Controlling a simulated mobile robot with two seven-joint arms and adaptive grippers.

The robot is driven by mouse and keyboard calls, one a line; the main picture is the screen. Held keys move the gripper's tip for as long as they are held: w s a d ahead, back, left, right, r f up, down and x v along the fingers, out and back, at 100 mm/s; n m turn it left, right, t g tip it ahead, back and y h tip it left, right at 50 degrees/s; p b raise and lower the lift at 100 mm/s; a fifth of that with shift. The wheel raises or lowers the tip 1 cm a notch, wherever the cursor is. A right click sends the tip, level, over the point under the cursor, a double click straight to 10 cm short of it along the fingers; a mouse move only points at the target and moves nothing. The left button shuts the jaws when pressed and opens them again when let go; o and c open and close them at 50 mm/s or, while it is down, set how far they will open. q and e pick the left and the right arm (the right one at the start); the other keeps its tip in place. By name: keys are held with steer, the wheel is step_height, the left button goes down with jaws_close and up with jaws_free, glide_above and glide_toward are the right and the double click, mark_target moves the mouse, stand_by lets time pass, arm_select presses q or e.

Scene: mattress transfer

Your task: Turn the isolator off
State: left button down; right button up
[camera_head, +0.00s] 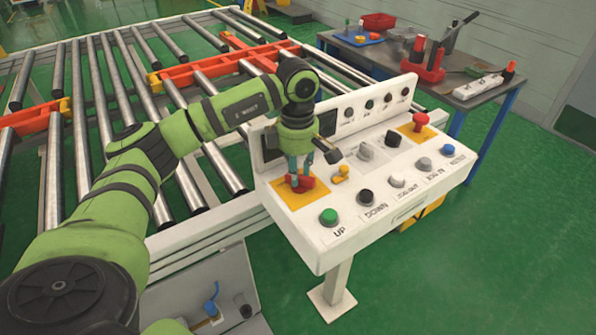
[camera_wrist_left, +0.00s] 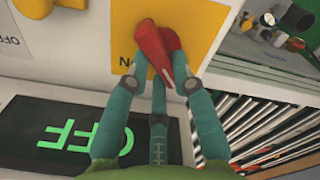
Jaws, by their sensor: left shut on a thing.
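The isolator is a red rotary handle (camera_head: 299,182) on a yellow plate (camera_head: 306,199) at the left end of the white control panel. My left gripper (camera_head: 300,172) comes down over it, with its fingers at the handle. In the left wrist view the red handle (camera_wrist_left: 158,55) sits between the fingertips of the left gripper (camera_wrist_left: 162,82), which is shut on it. My right gripper is not in view.
The white panel (camera_head: 415,190) carries several buttons and knobs, including a green UP button (camera_head: 328,216), a black DOWN button (camera_head: 366,196) and a red mushroom button (camera_head: 420,118). A roller conveyor (camera_head: 190,190) lies behind and left. A tool table (camera_head: 440,88) stands at the back right.

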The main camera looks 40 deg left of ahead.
arm_select(q)
steer(key=shift+n, duration=0.5)
steer(key=c, duration=1)
jaws_free()
steer(key=shift+c, duration=0.2)
step_height(320, 180, up, 12)
